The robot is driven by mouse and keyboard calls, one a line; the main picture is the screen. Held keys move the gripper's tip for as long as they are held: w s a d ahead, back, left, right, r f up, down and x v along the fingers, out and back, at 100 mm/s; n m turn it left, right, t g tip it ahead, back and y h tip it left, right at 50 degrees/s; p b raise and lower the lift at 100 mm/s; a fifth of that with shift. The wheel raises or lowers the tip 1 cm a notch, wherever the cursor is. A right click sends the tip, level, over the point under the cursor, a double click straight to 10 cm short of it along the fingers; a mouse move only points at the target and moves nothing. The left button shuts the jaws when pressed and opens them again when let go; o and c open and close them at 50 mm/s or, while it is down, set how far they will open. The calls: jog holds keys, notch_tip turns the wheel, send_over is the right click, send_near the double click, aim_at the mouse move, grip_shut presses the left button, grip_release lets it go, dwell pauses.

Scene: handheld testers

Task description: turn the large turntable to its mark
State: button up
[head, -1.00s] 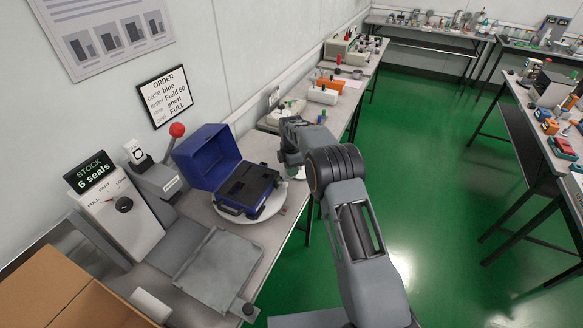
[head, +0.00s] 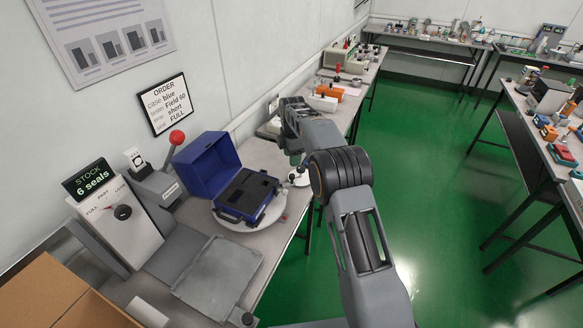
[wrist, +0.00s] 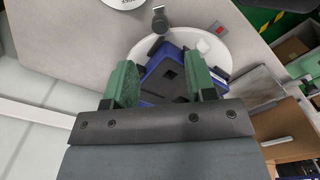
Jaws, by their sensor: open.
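The large turntable is a white disc (head: 260,223) on the bench. An open blue case (head: 247,195) with a dark foam insert sits on it, its lid raised on the wall side. In the wrist view the disc (wrist: 226,65) shows around the case (wrist: 168,77). A dark grey knob (wrist: 160,20) stands by the disc's edge. A small red marker (wrist: 219,29) lies near the rim; I cannot tell if it is the mark. My gripper (wrist: 160,62) is open, its green fingers appearing over the case with nothing between them. In the head view my arm mostly hides the fingers.
A grey tray (head: 218,272), a dial box reading 6 seals (head: 120,212) and a red-knobbed lever press (head: 160,178) stand beside the turntable. A cardboard box (head: 65,295) is at the near left. Another white disc (wrist: 125,3) lies further along the bench.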

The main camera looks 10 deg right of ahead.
jog(key=shift+r, duration=2.4)
jog(key=s+f+m, duration=0.3)
jog(key=f+m, duration=0.2)
jog(key=m, duration=0.3)
jog(key=s+d+r+m+t, duration=0.1)
jog(key=s+d+r+m, duration=0.1)
jog(key=s, duration=0.8)
jog(key=s+d+r+m+t, duration=0.1)
jog(key=s+d+r+m, duration=0.2)
jog(key=s+m, duration=0.3)
jog(key=s+d+r+m+t+p, duration=0.1)
jog(key=s+r+m, duration=0.3)
jog(key=s, duration=1.2)
jog(key=shift+d+r+m+t, duration=0.25)
jog(key=shift+d+m+t, duration=0.05)
jog(key=shift+d, duration=0.5)
jog(key=shift+s, duration=0.1)
